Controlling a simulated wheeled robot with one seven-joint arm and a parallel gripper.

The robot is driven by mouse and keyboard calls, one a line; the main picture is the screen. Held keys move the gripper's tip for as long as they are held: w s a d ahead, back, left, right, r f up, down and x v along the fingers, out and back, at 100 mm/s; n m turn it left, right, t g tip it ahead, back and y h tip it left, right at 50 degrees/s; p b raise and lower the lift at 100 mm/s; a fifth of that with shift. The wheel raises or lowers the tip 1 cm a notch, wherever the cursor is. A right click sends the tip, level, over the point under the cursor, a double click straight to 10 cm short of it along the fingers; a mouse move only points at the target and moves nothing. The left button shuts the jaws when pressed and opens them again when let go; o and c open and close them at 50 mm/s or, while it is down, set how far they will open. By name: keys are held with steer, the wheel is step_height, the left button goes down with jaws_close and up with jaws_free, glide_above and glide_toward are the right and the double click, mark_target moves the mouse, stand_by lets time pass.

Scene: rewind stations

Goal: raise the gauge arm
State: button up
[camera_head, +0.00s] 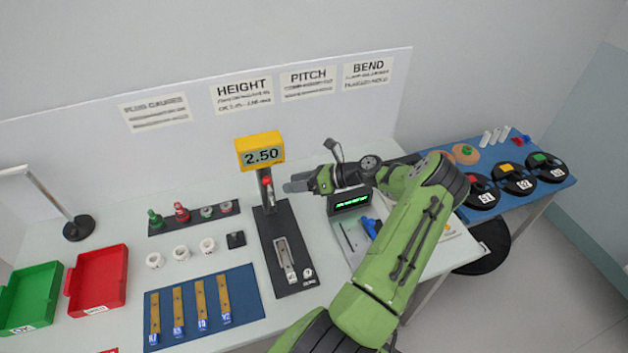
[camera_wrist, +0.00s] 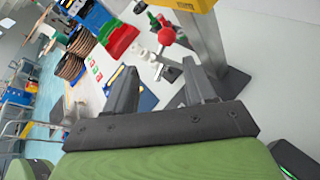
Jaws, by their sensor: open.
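The height gauge stands on the table, with a yellow head (camera_head: 260,151) reading 2.50 and a dark base (camera_head: 288,240). Its arm has a red ball knob (camera_head: 267,181) just below the head. My gripper (camera_head: 287,187) is just right of the knob, pointing left. In the wrist view my gripper (camera_wrist: 159,68) is open and empty. The red knob (camera_wrist: 166,36) shows beyond the fingertips, roughly in line with the gap and not between the fingers. The grey gauge column (camera_wrist: 207,45) rises right of the knob.
A small device with a green display (camera_head: 350,202) stands under my forearm. Plug gauges (camera_head: 182,213), white rings (camera_head: 181,253) and a blue mat (camera_head: 240,283) with strips lie left of the gauge. Red (camera_head: 98,279) and green bins are at far left.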

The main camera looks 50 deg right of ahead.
steer(key=v, duration=0.6)
steer(key=shift+s+d+r, duration=0.15)
steer(key=shift+s+r, duration=0.1)
steer(key=shift+s, duration=0.05)
